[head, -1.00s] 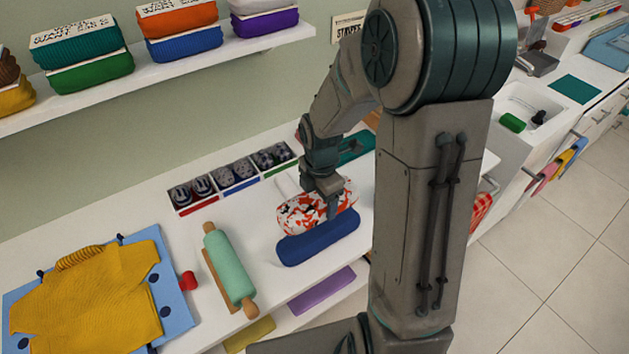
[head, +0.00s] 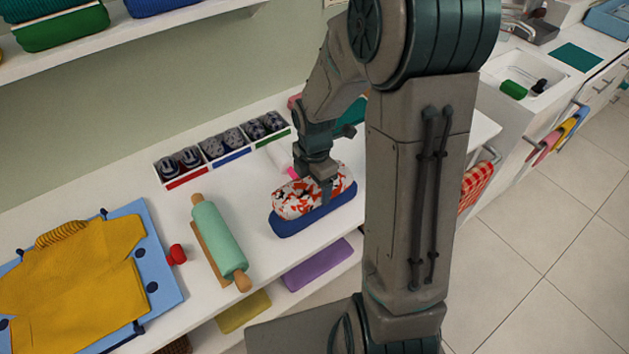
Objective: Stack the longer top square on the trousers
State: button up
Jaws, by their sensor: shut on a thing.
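A red, white and dark patterned folded top (head: 297,199) rests on, or just above, a longer dark blue folded garment (head: 300,224), which looks like the trousers. The top lies roughly lengthwise along the blue garment, and its blue edge shows in front and at the right end. My gripper (head: 320,190) points down over the top and is shut on it, with one finger showing on its near side. The far finger is hidden. I cannot tell if any gap is left between the two.
A green rolling pin (head: 217,238) lies to the left. A yellow garment (head: 80,268) lies on a blue folding board (head: 158,262) further left. A divided box of rolled socks (head: 222,148) stands behind. A shelf (head: 110,52) with folded clothes hangs above.

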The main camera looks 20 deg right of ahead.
jog(key=shift+f, duration=0.35)
dwell(0.5)
jog(key=o, duration=0.8)
jog(key=shift+o, duration=0.2)
jog(key=shift+c, duration=0.5)
jog(key=shift+r, duration=0.1)
notch_tip(320, 180, up, 9)
jog(key=p, duration=0.7)
jog(key=shift+p, duration=0.3)
